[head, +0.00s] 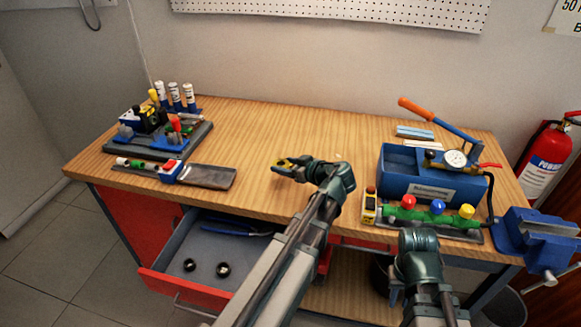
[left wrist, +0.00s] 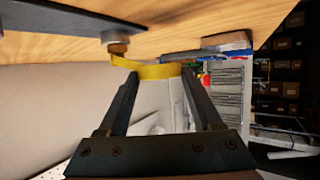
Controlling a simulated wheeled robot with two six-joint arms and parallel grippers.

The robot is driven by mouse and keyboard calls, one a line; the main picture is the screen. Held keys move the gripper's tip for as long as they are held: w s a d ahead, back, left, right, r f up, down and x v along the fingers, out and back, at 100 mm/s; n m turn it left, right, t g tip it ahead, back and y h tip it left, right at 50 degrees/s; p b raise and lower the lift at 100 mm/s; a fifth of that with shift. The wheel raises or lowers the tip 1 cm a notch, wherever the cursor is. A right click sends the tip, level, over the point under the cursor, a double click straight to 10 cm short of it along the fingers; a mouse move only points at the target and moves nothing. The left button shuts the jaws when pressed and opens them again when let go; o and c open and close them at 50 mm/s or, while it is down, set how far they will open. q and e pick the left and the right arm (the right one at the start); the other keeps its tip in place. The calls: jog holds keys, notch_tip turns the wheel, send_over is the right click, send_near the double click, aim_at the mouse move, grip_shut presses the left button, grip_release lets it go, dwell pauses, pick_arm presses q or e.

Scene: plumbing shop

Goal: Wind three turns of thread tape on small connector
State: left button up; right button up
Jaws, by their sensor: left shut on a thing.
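My left gripper (head: 283,165) reaches left over the middle of the bench and is shut on a yellow tape (left wrist: 160,71), which spans its two fingertips in the left wrist view. A yellow strip runs from there towards a small brass-coloured connector (left wrist: 117,48) with a grey round part, just beyond the fingers. I cannot tell whether the strip touches or wraps the connector. The connector adjoins a dark plate edge (left wrist: 60,17). I cannot make out the connector in the head view. My right arm shows at the lower right, but its gripper is not visible.
A tray with small parts (head: 113,170) and a dark rack (head: 195,138) stand at the left. A blue pump box (head: 410,180) with a gauge, a valve manifold (head: 438,211) and a blue vise (head: 540,240) fill the right. The drawer (head: 195,285) is open. The bench middle is clear.

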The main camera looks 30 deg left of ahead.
pick_arm(q)
jog(key=shift+w+a, duration=0.1)
jog(key=shift+a, duration=0.7)
jog(key=shift+a, duration=0.1)
jog(key=shift+w+a, duration=0.45)
jog(key=shift+a, duration=0.2)
jog(key=shift+w+a, duration=0.4)
jog(key=shift+a, duration=0.2)
jog(key=shift+w, duration=0.1)
jog(key=shift+w+a, duration=0.35)
jog(key=shift+w, duration=0.3)
jog(key=shift+w+a, duration=0.35)
jog(key=shift+w, duration=0.3)
jog(key=shift+w, duration=0.1)
